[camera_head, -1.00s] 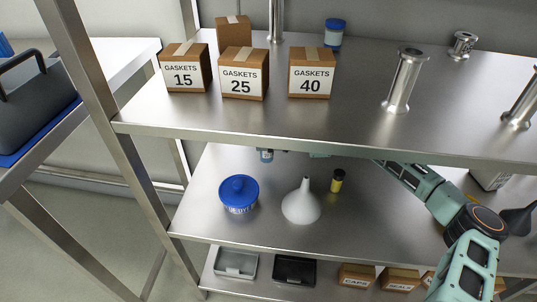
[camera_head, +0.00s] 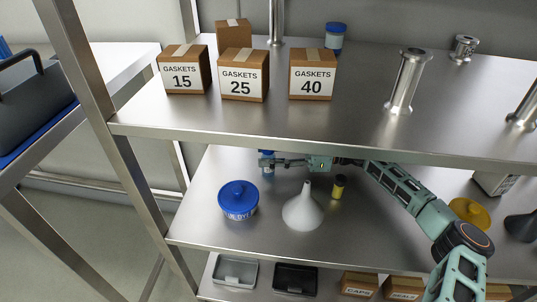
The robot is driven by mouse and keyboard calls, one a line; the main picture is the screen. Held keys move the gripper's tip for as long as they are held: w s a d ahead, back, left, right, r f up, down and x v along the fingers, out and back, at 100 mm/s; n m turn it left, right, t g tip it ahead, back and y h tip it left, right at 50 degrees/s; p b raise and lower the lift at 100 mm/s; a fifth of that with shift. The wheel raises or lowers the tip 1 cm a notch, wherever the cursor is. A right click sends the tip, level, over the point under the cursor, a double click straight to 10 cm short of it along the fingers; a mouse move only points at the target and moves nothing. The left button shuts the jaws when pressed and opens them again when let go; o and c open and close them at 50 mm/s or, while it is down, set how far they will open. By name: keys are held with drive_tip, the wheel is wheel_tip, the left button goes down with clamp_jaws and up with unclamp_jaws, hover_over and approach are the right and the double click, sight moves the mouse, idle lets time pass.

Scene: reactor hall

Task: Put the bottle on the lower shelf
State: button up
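A small bottle (camera_head: 268,169) with a blue cap is at the back of the middle shelf (camera_head: 360,225), its top close under the upper shelf's front edge. My gripper (camera_head: 272,162) reaches in from the right, with its fingers at the bottle. The bottle has moved together with it, so the gripper appears shut on it. The fingertips are small and partly hidden. I cannot tell whether the bottle's base touches the shelf.
A blue-lidded tub (camera_head: 238,203), white funnel (camera_head: 303,208) and yellow vial with black cap (camera_head: 339,187) stand in front. A yellow object (camera_head: 469,212) is behind my arm. Gasket boxes (camera_head: 312,73) stand on the upper shelf (camera_head: 250,123). Trays (camera_head: 296,279) and boxes fill the bottom level.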

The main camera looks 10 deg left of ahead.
drive_tip(key=shift+o, duration=0.8)
drive_tip(key=shift+r, duration=0.15)
drive_tip(key=p+v, duration=0.2)
drive_tip(key=v, duration=1)
drive_tip(key=shift+r+p, duration=0.15)
drive_tip(key=shift+p, duration=0.15)
